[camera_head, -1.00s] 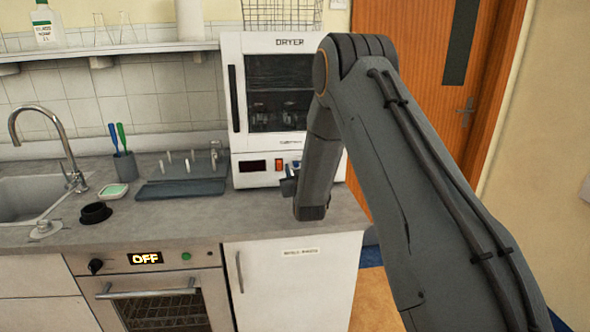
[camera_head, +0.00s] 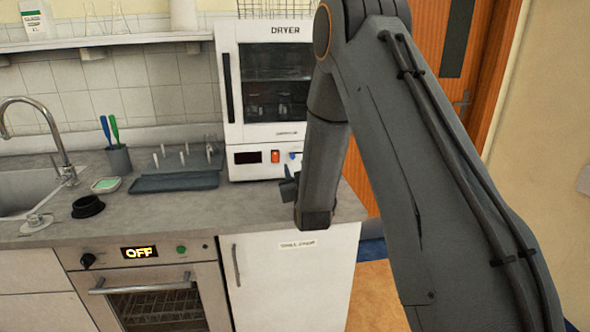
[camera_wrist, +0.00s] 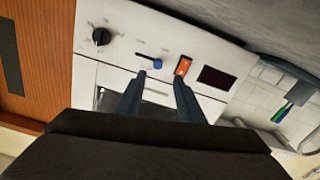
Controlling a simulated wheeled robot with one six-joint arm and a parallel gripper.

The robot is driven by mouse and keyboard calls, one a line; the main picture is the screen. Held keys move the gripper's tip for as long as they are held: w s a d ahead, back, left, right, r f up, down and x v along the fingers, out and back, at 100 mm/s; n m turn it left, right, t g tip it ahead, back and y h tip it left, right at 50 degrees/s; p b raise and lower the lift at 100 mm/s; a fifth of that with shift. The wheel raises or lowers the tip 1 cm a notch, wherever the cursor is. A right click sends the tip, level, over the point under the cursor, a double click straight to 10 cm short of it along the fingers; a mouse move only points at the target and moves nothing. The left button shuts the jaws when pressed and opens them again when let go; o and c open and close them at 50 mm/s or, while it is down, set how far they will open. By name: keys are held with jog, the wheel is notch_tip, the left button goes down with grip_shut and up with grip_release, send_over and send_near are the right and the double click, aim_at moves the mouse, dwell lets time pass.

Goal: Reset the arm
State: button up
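My gripper (camera_wrist: 160,78) shows in the wrist view as two dark fingers with a clear gap between their tips, open and with nothing between them. The fingers point at the front panel of the white dryer (camera_head: 231,160). The panel carries a blue-ended lever (camera_wrist: 157,64), an orange-red switch (camera_wrist: 182,66), a black knob (camera_wrist: 102,36) and a dark display (camera_wrist: 215,77). In the head view my arm is bent, its forearm hanging down in front of the dryer's right side. Most of my gripper is hidden there behind the forearm.
The grey counter (camera_head: 190,212) holds a dark rack (camera_head: 175,182), a cup with brushes (camera_head: 119,160), a small green-topped dish (camera_head: 106,185) and a black ring (camera_head: 88,207). A sink is at left. An oven (camera_head: 150,290) reading OFF is below. An orange door (camera_head: 500,70) stands behind my arm.

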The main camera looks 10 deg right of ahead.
jog(key=s+f+g, duration=0.2)
jog(key=s+g, duration=0.6)
jog(key=s, duration=1.2)
jog(key=s+a+f+m+g+y, duration=0.1)
jog(key=s+f+g, duration=0.2)
jog(key=s+g, duration=0.6)
jog(key=s, duration=1.1)
jog(key=shift+a, duration=0.1)
jog(key=shift+c, duration=0.5)
jog(key=shift+s, duration=0.1)
